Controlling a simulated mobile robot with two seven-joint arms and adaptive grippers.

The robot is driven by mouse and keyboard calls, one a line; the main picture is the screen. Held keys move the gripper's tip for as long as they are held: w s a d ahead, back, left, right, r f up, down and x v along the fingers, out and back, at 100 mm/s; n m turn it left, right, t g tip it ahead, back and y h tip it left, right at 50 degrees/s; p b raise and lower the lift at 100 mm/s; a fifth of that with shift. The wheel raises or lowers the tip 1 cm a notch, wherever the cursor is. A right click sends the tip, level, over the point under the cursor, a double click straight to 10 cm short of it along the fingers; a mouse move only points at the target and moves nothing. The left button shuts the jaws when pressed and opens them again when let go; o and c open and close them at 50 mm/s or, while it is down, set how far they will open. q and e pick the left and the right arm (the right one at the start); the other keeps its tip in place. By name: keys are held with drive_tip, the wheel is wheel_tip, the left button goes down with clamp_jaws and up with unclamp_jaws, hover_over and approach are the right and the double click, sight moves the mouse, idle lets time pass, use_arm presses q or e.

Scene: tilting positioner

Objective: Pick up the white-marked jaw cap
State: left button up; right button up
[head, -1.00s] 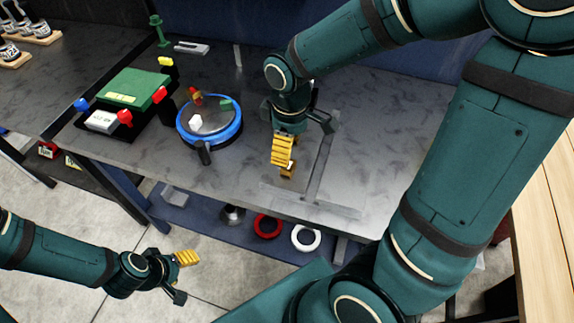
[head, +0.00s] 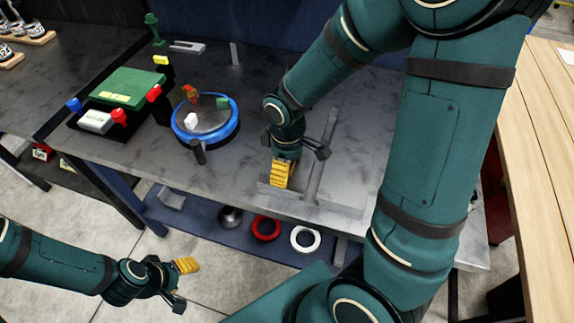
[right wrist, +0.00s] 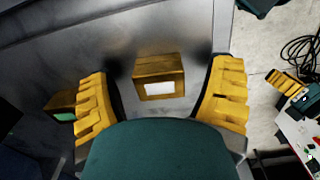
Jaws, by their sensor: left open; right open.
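The white-marked jaw cap (right wrist: 158,78) is a small brown-yellow block with a white patch on the side facing the right wrist camera. It rests on the grey bench top. My right gripper (right wrist: 160,98) is open, with one yellow finger on each side of the cap and gaps between. In the head view my right gripper (head: 281,174) is low over the bench and hides the cap. A second block with a green mark (right wrist: 63,108) sits left of the left finger in the wrist view. My left gripper (head: 180,276) is open and empty, away from the bench.
A blue-rimmed round table (head: 237,127) with white, green and red pieces stands left of my right gripper. A green-topped box (head: 128,88) with coloured knobs is further left. A grey strip (head: 325,155) lies right of the gripper. Red (head: 266,228) and white rings (head: 305,239) lie on the lower shelf.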

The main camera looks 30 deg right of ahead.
drive_tip(key=c, duration=1.3)
drive_tip(key=shift+c, duration=0.2)
drive_tip(key=shift+r, duration=0.1)
